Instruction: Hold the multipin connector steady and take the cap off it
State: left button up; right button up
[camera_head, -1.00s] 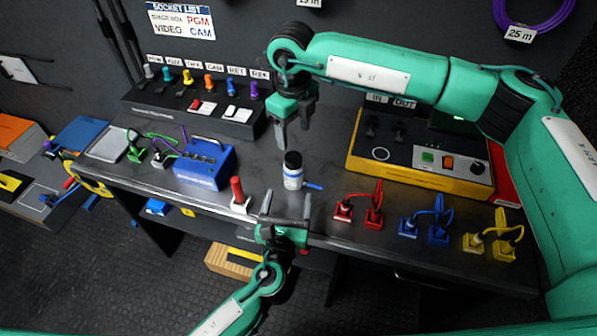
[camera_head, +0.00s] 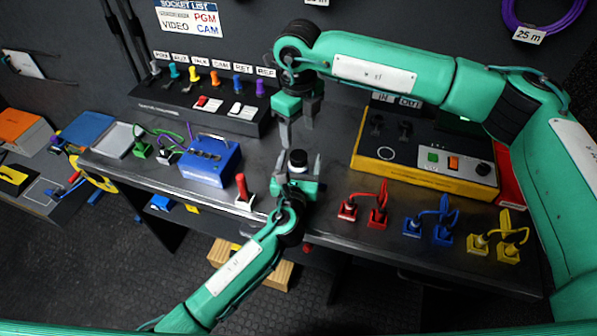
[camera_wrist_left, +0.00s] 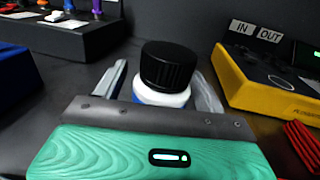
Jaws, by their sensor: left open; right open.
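The multipin connector (camera_wrist_left: 160,97) stands upright on the bench, with its black ribbed cap (camera_wrist_left: 168,65) on top of a white and blue body. In the head view the cap (camera_head: 298,158) shows between the fingers of my left gripper (camera_head: 301,168). My left gripper is open, its fingers on either side of the connector; I cannot tell whether they touch it. The lower body is hidden behind the gripper. My right gripper (camera_head: 298,134) is open and empty, pointing down above and slightly behind the cap.
A yellow-edged control box (camera_head: 425,178) stands to the right, and a blue box (camera_head: 208,160) to the left. A red-handled item (camera_head: 241,188) is close to my left gripper. Red (camera_head: 364,212), blue and yellow cabled plugs line the bench's front right.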

aim_at(299, 155)
pick_arm(q)
grip_shut()
pick_arm(e)
jog(key=m, duration=0.8)
jog(key=shift+m, duration=0.4)
jog(key=m, duration=0.4)
jog(key=shift+m, duration=0.4)
jog(key=m, duration=0.4)
jog(key=shift+m, duration=0.3)
jog(key=shift+f, duration=4)
jog(key=shift+c, duration=0.4)
